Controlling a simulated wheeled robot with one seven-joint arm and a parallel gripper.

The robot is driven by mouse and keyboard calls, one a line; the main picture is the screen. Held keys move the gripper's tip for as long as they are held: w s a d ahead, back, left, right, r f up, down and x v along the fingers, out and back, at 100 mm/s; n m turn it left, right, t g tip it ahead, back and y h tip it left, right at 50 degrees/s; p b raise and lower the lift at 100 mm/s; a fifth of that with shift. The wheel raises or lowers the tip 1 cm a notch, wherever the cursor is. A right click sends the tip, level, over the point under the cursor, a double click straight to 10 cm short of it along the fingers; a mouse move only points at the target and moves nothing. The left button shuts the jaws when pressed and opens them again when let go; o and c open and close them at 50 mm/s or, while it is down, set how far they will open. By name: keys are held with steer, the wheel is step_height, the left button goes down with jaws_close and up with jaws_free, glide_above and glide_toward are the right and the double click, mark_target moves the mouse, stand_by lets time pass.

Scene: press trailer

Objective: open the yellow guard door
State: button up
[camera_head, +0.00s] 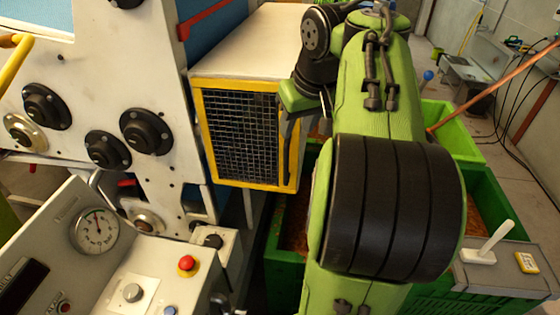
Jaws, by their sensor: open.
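The yellow guard door (243,132) has a yellow frame around dark wire mesh. It sits on the front of a pale box-shaped housing (250,40) in the middle of the view and looks closed. My gripper (290,122) is at the right edge of the door, close to a dark upright part that may be its handle. My green arm covers much of the right side of the gripper. I cannot tell whether the fingers touch the door. The gripper is open, and I see nothing held in it.
A control console (140,270) with a gauge and red button stands at the lower left. The white machine panel (90,80) with black knobs is left of the door. Green crates (480,205) stand below and right, with a white-handled tool (487,246) on a grey lid.

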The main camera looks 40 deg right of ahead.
mark_target(288, 153)
steer(key=b+x, duration=0.5)
steer(key=x, duration=0.8)
steer(key=shift+f, duration=0.1)
steer(key=shift+s+a, duration=0.1)
jaws_close()
